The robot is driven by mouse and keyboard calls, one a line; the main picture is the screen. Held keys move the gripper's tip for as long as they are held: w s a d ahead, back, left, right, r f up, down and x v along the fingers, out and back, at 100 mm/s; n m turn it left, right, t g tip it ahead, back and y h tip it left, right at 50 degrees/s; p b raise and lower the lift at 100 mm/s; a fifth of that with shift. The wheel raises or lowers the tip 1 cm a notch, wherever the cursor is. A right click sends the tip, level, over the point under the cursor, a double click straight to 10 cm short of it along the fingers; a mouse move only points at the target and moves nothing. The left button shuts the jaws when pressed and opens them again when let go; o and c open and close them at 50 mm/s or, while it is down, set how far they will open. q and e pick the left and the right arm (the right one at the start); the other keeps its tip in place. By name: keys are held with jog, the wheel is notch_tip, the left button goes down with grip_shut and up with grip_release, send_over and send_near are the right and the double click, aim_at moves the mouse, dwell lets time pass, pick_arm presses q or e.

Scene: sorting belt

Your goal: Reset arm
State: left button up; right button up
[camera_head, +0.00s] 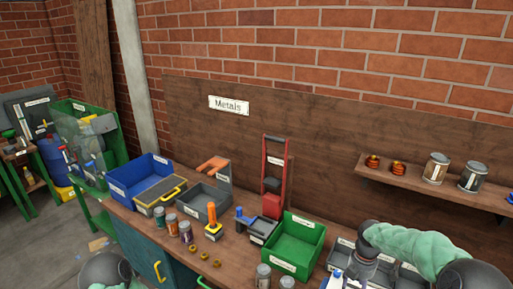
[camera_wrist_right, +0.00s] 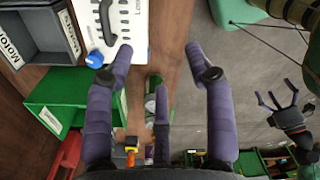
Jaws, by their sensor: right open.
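My right arm (camera_head: 420,248) enters the head view from the lower right and bends down over the right part of the bench. In the right wrist view my right gripper (camera_wrist_right: 160,65) has its dark purple fingers spread wide, with nothing between them. It hangs above the bench's front edge, near a white labelled case (camera_wrist_right: 97,25) and a green bin (camera_wrist_right: 60,100). My left gripper (camera_wrist_right: 278,100) shows at the right of the wrist view, over the floor, fingers apart and empty. In the head view only part of my left arm (camera_head: 105,270) shows at the bottom.
The wooden bench (camera_head: 232,252) carries a blue bin (camera_head: 118,186), a grey bin (camera_head: 186,210), a green bin (camera_head: 317,233), several cans and small parts. A shelf (camera_head: 408,189) with tins is on the back board. Grey floor (camera_wrist_right: 240,70) lies clear beside the bench.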

jog(key=s+a+f+m+y+b, duration=0.15)
jog(key=s+a+f+m, duration=0.25)
jog(key=a+f, duration=0.45)
jog(key=s+a+f+m+y+b, duration=0.1)
jog(key=s+a+f+m+b, duration=0.3)
jog(key=f, duration=0.7)
pick_arm(q)
notch_tip(320, 180, down, 10)
jog(key=b, duration=0.4)
jog(key=shift+s, duration=0.3)
pick_arm(e)
jog(key=s+a+f+m, duration=0.5)
jog(key=s+f+m, duration=0.1)
jog(key=s, duration=0.2)
jog(key=s+a+f+m+y, duration=0.1)
jog(key=s+a+f+m, duration=0.4)
jog(key=s+f+m, duration=0.2)
jog(key=s, duration=0.2)
jog(key=shift+s+a+t, duration=0.25)
jog(key=shift+s+t, duration=0.05)
jog(key=shift+t, duration=0.1)
jog(key=shift+y, duration=0.25)
